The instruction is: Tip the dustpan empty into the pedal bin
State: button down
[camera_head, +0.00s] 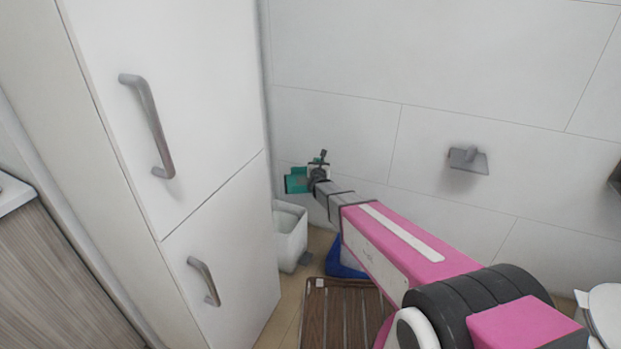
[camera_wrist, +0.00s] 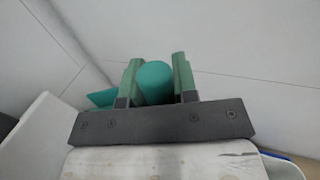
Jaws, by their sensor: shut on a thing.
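My gripper (camera_head: 318,168) is shut on the teal dustpan (camera_head: 297,180) and holds it in the air near the wall. In the wrist view, the round teal handle (camera_wrist: 155,82) sits between my two green fingers (camera_wrist: 157,85). Part of the teal pan (camera_wrist: 102,97) shows behind the left finger. The white pedal bin (camera_head: 290,238) stands on the floor beside the cabinet, below the dustpan, and its top looks open. I cannot see inside the bin or whether the pan holds anything.
A tall white cabinet (camera_head: 165,100) stands close at the left. A blue object (camera_head: 338,266) is on the floor right of the bin, partly behind my arm. A slatted wooden piece (camera_head: 340,310) is in front. A metal holder (camera_head: 467,158) juts from the tiled wall.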

aim_at(297, 183)
jog(key=a+f, duration=0.1)
jog(key=f, duration=0.1)
jog(key=s+a+f, duration=0.1)
jog(key=f, duration=0.1)
jog(key=s+a+f, duration=0.1)
jog(key=shift+a+f, duration=0.1)
jog(key=shift+f, duration=0.3)
jog(key=shift+s+a+f, duration=0.15)
jog(key=shift+a+f, duration=0.15)
jog(key=a+n, duration=0.1)
jog(key=a, duration=0.1)
jog(key=a+r+n, duration=0.1)
jog(key=a+n, duration=0.1)
jog(key=s+a+r+n, duration=0.1)
jog(key=a+n, duration=0.1)
jog(key=shift+t+y, duration=0.3)
jog(key=shift+t, duration=0.1)
jog(key=s+a+n+y, duration=0.1)
jog(key=s+a+n, duration=0.1)
jog(key=a+n, duration=0.6)
jog(key=shift+a+t, duration=0.3)
jog(key=shift+a, duration=0.75)
jog(key=shift+s, duration=0.15)
